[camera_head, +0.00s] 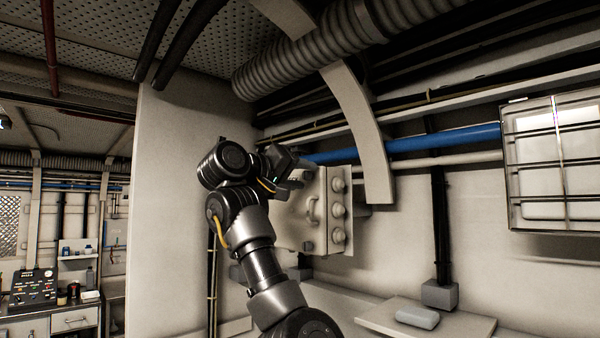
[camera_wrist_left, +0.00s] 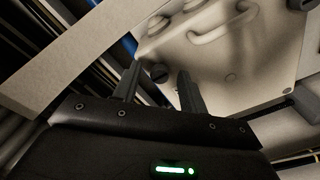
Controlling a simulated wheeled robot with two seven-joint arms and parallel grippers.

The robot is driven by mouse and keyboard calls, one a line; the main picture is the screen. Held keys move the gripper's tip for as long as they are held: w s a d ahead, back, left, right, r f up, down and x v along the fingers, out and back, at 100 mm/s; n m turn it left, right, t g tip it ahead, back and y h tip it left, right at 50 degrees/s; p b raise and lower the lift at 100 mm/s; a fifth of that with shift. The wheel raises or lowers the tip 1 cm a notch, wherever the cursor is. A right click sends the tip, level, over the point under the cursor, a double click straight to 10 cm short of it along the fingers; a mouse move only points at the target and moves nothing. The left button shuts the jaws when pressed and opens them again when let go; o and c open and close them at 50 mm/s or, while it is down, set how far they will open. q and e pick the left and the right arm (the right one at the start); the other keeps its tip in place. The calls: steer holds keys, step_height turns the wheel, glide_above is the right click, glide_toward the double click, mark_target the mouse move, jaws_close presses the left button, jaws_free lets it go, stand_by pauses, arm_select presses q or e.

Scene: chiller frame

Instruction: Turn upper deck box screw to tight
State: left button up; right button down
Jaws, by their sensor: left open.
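The deck box (camera_head: 325,222) is a beige box on the wall, with a handle and round knobs on its side. My left gripper (camera_head: 294,172) is at the box's upper left corner, partly hiding it. In the left wrist view the box face (camera_wrist_left: 235,62) fills the upper right. A dark slotted screw (camera_wrist_left: 160,73) shows at its edge. My left gripper's two fingers (camera_wrist_left: 158,78) are open, with the screw appearing between their tips. I cannot tell whether they touch it. Another dark screw (camera_wrist_left: 297,4) is at the top edge of that view. My right gripper is not in view.
A curved beige frame rib (camera_head: 362,130) and a blue pipe (camera_head: 430,143) run close to the box. A ribbed duct (camera_head: 320,50) passes overhead. A caged lamp (camera_head: 555,165) hangs at the right.

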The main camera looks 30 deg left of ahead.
arm_select(q)
jaws_close()
steer(key=shift+f+m+b, duration=0.2)
steer(key=shift+m+b, duration=0.1)
steer(key=shift+b, duration=0.4)
steer(key=m+b, duration=0.7)
steer(key=b, duration=0.2)
steer(key=shift+a+f, duration=0.1)
steer(key=m+b, duration=0.3)
steer(key=m, duration=0.2)
steer(key=m+b, duration=0.1)
steer(key=m, duration=0.1)
steer(key=shift+m, duration=0.3)
steer(key=shift+w+r+m+h, duration=0.15)
steer(key=shift+m+h, duration=0.25)
steer(key=shift+m, duration=1.1)
steer(key=shift+r, duration=0.1)
jaws_free()
